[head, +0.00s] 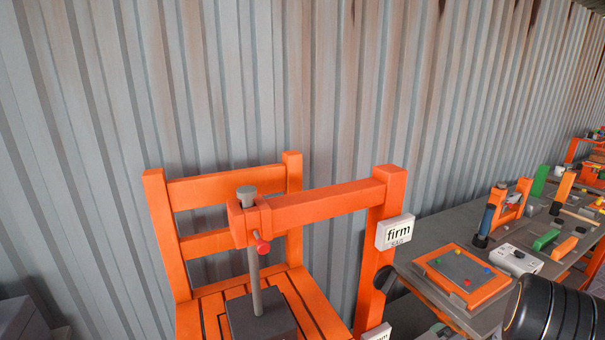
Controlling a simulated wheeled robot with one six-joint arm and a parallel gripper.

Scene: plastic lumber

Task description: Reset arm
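My gripper is not in view. An orange beam (318,204) reaches left from an upright orange post (378,250). At its left end it carries a grey vertical rod (255,285) with a grey cap (247,192) and a red knob (263,247). The rod comes down to a dark grey block (261,317) above the slatted seat of an orange chair (222,187). A white sign reading "firm" (396,231) is on the post.
A grey corrugated wall (300,90) stands close behind. A grey workbench (450,230) runs along the right, with an orange-framed panel (462,274), a white box (515,260), a green block (545,240) and several other items. Grey boxes (22,320) stand at the lower left.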

